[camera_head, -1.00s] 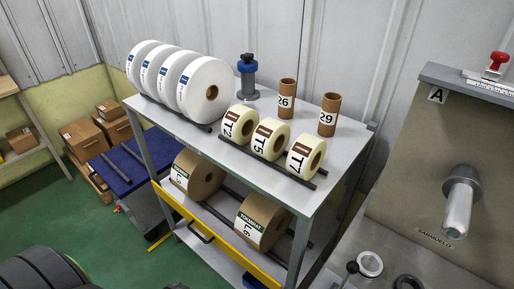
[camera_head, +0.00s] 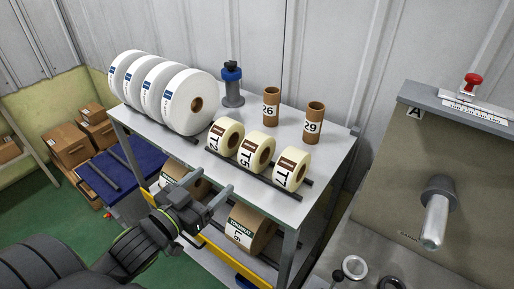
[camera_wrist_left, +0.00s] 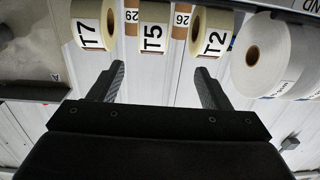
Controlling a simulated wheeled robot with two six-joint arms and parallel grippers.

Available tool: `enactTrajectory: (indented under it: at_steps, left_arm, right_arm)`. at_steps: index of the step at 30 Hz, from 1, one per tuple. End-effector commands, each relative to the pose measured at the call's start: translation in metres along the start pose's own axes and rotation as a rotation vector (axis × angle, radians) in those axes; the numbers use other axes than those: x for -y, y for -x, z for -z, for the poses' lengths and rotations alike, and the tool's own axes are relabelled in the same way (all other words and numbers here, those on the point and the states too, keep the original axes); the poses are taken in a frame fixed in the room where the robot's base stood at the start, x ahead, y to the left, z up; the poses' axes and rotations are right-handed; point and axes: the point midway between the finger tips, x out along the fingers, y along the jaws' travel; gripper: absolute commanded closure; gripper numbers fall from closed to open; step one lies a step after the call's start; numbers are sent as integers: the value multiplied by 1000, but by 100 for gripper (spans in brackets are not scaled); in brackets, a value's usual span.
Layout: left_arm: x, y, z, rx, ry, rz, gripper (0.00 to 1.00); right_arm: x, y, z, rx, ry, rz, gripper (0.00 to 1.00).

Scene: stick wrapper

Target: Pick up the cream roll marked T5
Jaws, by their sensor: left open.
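The cream roll marked T5 (camera_head: 257,153) sits on the shelf's top, between the cream rolls marked T2 (camera_head: 226,136) and T7 (camera_head: 291,170). My left gripper (camera_head: 214,181) is open and empty, in front of the shelf and apart from the rolls. In the left wrist view the T5 roll (camera_wrist_left: 153,38) shows beyond the open fingers (camera_wrist_left: 159,72), roughly centred between them, with T7 (camera_wrist_left: 91,24) to its left and T2 (camera_wrist_left: 211,32) to its right. My right gripper is not in view.
Large white rolls (camera_head: 188,101) stand left of the cream rolls. Brown tubes marked 26 (camera_head: 271,106) and 29 (camera_head: 314,123) and a blue-black device (camera_head: 232,84) stand behind. A grey machine with a spindle (camera_head: 437,212) is at right.

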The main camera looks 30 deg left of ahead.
Motion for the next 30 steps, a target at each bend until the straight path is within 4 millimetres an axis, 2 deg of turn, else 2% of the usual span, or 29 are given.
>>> enactTrajectory:
  at_steps: [1, 3, 8, 19, 30]
  left_arm:
    - [-4, 3, 10, -14, 0, -11, 29]
    - [-8, 4, 16, -26, 1, -20, 29]
    - [-10, -6, 18, -36, 4, -25, 29]
    - [-11, -46, 18, -35, 2, -25, 29]
    - [-12, -104, 24, -31, 6, -23, 29]
  right_arm:
    - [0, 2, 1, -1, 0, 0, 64]
    - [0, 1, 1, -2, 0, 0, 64]
    - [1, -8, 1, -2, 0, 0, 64]
    - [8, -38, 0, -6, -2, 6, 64]
    - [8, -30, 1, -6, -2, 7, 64]
